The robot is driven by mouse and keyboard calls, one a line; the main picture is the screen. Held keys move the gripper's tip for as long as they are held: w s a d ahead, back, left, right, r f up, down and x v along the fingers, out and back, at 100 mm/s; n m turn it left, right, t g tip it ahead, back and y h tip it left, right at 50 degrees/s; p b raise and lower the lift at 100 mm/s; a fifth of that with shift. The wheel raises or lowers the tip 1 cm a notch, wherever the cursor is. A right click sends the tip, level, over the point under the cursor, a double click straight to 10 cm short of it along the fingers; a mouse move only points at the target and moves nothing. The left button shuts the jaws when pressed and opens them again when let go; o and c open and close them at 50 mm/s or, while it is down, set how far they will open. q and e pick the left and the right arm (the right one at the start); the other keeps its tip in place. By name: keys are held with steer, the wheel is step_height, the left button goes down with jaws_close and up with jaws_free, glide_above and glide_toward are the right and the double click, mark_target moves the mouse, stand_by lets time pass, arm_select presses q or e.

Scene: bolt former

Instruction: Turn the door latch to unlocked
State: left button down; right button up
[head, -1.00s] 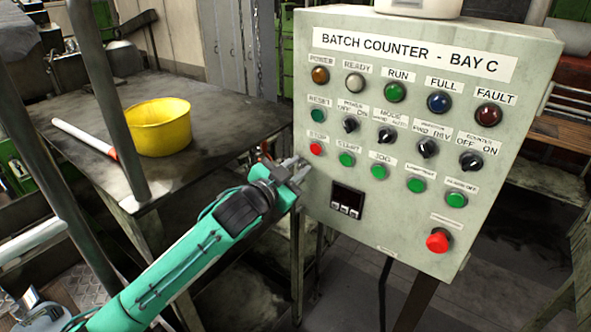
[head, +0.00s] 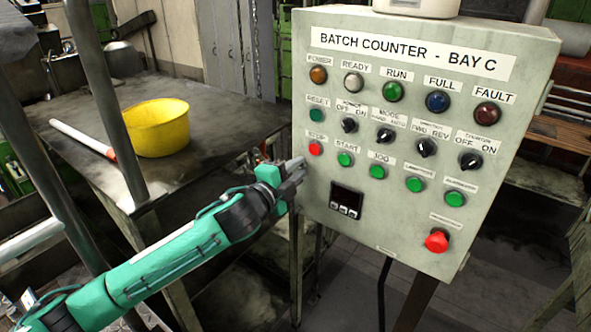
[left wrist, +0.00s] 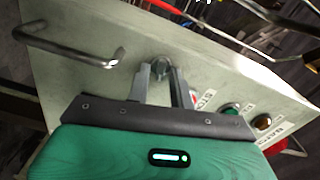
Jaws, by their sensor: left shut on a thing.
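The control box (head: 400,230), a pale cabinet labelled "BATCH COUNTER - BAY C", stands at the right in the head view. My right gripper is not in view.
A bent metal handle (left wrist: 75,47) sticks out of the side face near the latch. A dark table (head: 85,115) with a yellow bowl (head: 157,127) and a white-and-red stick (head: 80,138) stands at left. A grey post (head: 107,110) rises before the table.

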arm_select(q)
steer(key=shift+m, duration=1.2)
steer(key=shift+f, duration=0.1)
steer(key=c, duration=1.2)
jaws_free()
steer(key=shift+c, duration=0.2)
steer(key=shift+s, duration=0.1)
steer(key=shift+s+a, duration=0.25)
steer(key=p+v, duration=0.1)
steer(key=v, duration=1.2)
